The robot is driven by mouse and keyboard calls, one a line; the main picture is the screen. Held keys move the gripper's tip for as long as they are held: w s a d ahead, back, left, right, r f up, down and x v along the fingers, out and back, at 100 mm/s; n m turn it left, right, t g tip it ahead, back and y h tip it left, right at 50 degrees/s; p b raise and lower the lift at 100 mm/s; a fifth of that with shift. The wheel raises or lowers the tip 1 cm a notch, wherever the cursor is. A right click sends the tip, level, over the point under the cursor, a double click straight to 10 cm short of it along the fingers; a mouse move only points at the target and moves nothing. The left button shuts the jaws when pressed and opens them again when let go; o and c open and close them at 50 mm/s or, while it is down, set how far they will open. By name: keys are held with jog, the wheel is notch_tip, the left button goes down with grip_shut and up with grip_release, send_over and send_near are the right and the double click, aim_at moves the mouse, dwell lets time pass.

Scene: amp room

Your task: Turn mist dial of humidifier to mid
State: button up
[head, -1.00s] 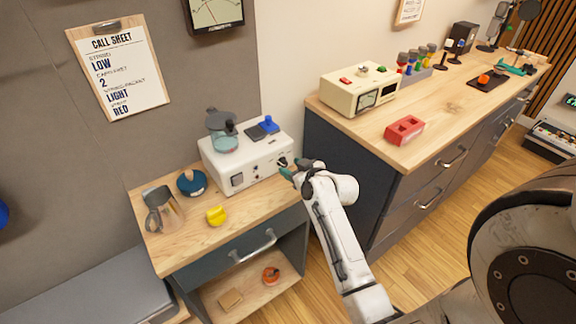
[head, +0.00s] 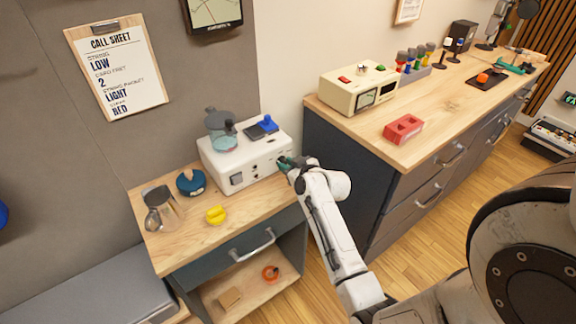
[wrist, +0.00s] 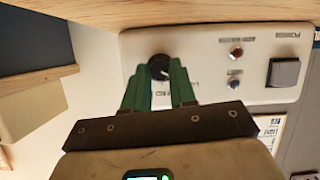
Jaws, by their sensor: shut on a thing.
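The humidifier (head: 222,163) is a white box on the low wooden cabinet, with a clear bluish vessel (head: 222,142) on top. Its front panel shows in the wrist view (wrist: 207,80). The dark round mist dial (wrist: 158,67) is at one end of that panel. My gripper (wrist: 160,77) reaches the panel with its green fingers on both sides of the dial, shut on it. In the head view my gripper (head: 285,163) is at the right end of the humidifier's front and covers the dial. The dial's pointer setting is too small to read.
The taller wooden counter (head: 440,105) is close on the right of my gripper. The wrist view shows a square switch (wrist: 284,73) and two small buttons beside the dial.

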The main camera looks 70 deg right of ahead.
grip_shut()
jog(key=shift+f, duration=0.1)
jog(key=m+y+b, duration=0.1)
jog(key=m+t+y+b, duration=0.1)
jog(key=m+b, duration=0.1)
jog(key=shift+s+d+f, duration=0.1)
jog(key=shift+s+d, duration=0.05)
jog(key=shift+d, duration=0.05)
jog(key=m+t+y+b, duration=0.1)
jog(key=m, duration=0.1)
jog(key=shift+d+m, duration=0.1)
jog(key=shift+m, duration=0.3)
jog(key=shift+s+f+m+t+y+b, duration=0.1)
jog(key=shift+m+t+y+b, duration=0.4)
jog(key=shift+m+t+b, duration=0.55)
jog(key=shift+m+g, duration=0.25)
jog(key=o, duration=0.8)
grip_release()
jog(key=shift+c, duration=0.2)
